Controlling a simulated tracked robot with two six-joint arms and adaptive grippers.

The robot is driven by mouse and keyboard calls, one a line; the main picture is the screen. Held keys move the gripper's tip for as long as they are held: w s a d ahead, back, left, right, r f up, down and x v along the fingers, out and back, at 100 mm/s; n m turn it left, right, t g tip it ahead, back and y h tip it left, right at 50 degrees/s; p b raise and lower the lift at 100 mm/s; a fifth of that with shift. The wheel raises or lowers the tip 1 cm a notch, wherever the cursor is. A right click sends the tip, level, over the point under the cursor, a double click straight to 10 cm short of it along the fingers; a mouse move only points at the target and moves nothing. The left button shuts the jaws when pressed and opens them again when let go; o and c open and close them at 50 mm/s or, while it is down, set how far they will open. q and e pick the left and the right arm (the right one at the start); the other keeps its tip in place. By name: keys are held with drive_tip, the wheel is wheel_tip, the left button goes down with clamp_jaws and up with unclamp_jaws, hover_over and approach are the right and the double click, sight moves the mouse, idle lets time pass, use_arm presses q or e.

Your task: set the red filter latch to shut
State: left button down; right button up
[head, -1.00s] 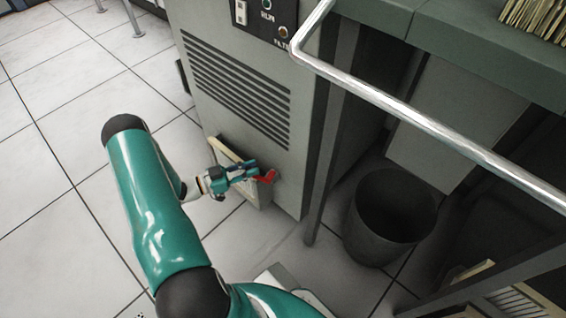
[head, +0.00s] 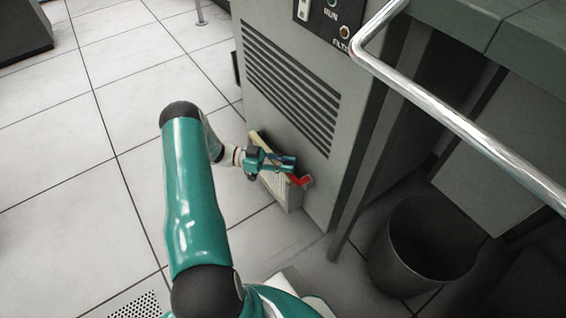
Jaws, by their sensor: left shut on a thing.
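The red filter latch (head: 302,180) sits at the top right of a pale filter panel (head: 283,191), low on the grey cabinet (head: 272,107). My left gripper (head: 289,168) is at the latch, shut on it, and its fingers hide part of the red handle. The latch's exact angle is hard to tell at this size. My right gripper is not in view.
A dark waste bin (head: 424,246) stands on the floor at the right. A metal rail (head: 455,115) runs across the upper right beside a green-grey counter (head: 455,25). A perforated floor tile (head: 138,304) lies at the bottom left.

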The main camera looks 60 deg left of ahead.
use_arm(q)
drive_tip(key=shift+w+a, duration=0.1)
drive_tip(key=c, duration=1.1)
unclamp_jaws()
drive_tip(key=v, duration=1.1)
drive_tip(key=shift+s+a, duration=0.2)
drive_tip(key=shift+s, duration=0.15)
